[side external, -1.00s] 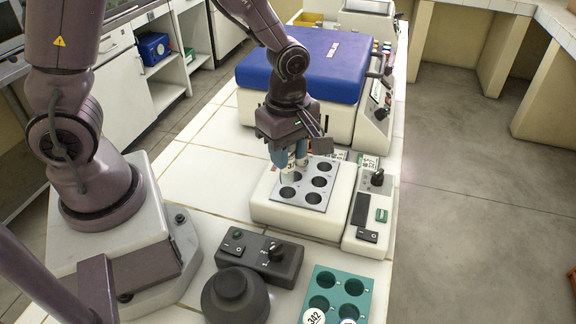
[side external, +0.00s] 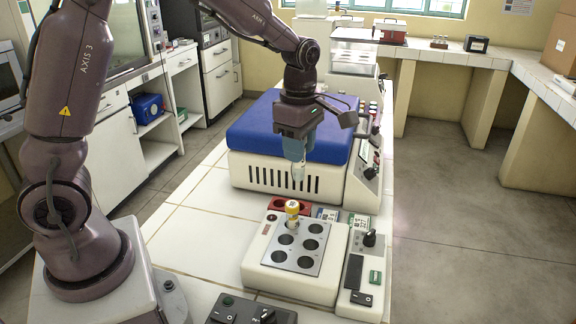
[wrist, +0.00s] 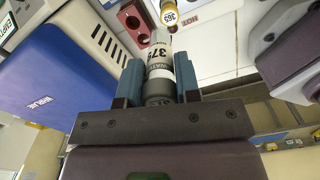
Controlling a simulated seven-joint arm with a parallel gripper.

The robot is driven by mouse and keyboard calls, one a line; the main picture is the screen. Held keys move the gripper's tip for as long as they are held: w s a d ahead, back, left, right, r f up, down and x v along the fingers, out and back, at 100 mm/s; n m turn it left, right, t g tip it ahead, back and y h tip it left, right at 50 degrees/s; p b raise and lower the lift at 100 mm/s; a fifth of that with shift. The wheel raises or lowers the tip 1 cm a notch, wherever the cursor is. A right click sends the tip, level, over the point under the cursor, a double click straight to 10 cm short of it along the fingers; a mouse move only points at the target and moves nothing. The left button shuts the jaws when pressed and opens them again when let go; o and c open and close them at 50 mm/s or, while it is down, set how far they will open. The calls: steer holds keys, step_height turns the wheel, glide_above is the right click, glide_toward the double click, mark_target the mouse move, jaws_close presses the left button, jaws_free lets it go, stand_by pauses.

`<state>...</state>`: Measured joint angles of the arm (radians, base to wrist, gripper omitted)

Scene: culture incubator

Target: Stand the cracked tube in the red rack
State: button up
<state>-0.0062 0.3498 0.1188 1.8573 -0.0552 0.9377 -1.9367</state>
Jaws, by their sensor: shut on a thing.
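My gripper (side external: 296,155) is shut on a grey-white tube and holds it above the far side of the heating block, apart from everything below. In the wrist view, the tube (wrist: 160,62) sits between the blue fingers (wrist: 159,82), with a label reading 375 and what looks like WATER. No crack can be made out on it. The red rack (side external: 277,204) lies low just behind the block, partly hidden by a yellow-capped tube (side external: 292,207). The red rack also shows in the wrist view (wrist: 127,9).
The white heating block (side external: 262,275) has a grey plate of wells, with the yellow-capped tube standing in a back one. A blue-lidded machine (side external: 262,130) stands behind. White bench tiles (side external: 195,225) at left are clear.

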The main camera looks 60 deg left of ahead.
steer(key=w+a+n, duration=0.2)
steer(key=w+a, duration=0.2)
steer(key=a, duration=0.3)
step_height(320, 180, down, 12)
steer(key=shift+d+r, duration=0.15)
steer(key=shift+d, duration=0.1)
steer(key=shift+f, duration=0.4)
stand_by(0.5)
steer(key=shift+f, duration=0.8)
steer(key=shift+f, duration=0.1)
steer(key=shift+w+f, duration=0.1)
steer(key=shift+f, duration=1.45)
steer(key=o, duration=1.3)
